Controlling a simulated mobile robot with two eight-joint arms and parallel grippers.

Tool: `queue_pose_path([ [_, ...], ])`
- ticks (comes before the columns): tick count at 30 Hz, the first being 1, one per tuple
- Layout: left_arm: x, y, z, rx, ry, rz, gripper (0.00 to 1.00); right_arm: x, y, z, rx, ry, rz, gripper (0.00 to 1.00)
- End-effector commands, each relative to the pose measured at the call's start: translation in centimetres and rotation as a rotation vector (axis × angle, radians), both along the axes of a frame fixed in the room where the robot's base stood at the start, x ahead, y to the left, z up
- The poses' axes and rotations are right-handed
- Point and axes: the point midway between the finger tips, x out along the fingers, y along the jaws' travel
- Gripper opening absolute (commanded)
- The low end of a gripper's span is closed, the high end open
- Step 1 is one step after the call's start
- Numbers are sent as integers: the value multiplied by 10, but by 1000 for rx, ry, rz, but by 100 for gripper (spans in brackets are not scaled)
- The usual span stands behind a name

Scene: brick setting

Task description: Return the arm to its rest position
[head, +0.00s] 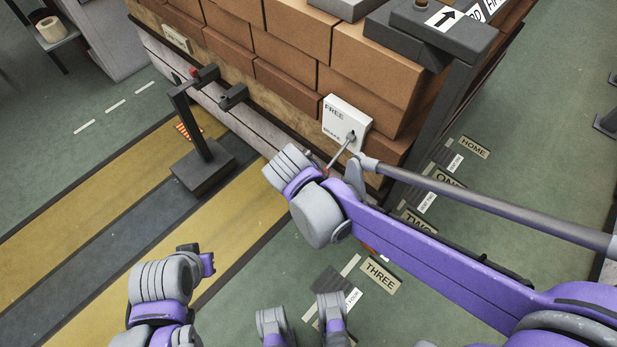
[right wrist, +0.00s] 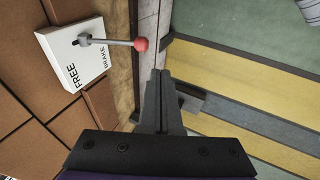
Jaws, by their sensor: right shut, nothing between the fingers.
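My right arm (head: 420,250) reaches in from the right, its wrist end beside the brick stack in the head view. My right gripper (right wrist: 162,82) shows in the right wrist view with its dark fingers together and nothing between them. It is apart from the brake lever (right wrist: 115,42), whose red knob is up and to the left of the fingertips. The head view also shows this lever (head: 340,152), slanting down-left from the white FREE/BRAKE panel (head: 346,118). In the head view my arm hides the right gripper. Part of my left arm (head: 165,285) shows at lower left; its gripper cannot be made out.
The brick stack (head: 285,58) rides on a pallet-like load at top centre. A dark post (head: 195,130) stands on the yellow-striped floor to the left. A long grey bar (head: 490,205) crosses at right. Floor labels, including THREE (head: 380,273), lie below. Open green floor is at left.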

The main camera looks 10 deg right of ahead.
Motion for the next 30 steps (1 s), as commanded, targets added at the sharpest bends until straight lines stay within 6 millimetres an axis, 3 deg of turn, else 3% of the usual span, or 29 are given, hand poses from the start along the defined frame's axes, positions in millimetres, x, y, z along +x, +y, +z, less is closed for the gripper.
queue_pose_path([
  [14,0,0,4,0,-1,0,0,-4,-7,5,15,-1,-19,0],
  [17,2,0,14,0,-5,0,0,-19,-26,19,65,-3,-83,0],
  [24,9,0,55,0,-20,0,0,-82,-84,61,286,-44,-349,0],
  [30,16,0,79,0,-32,0,0,-118,-104,77,436,-97,-527,0],
])
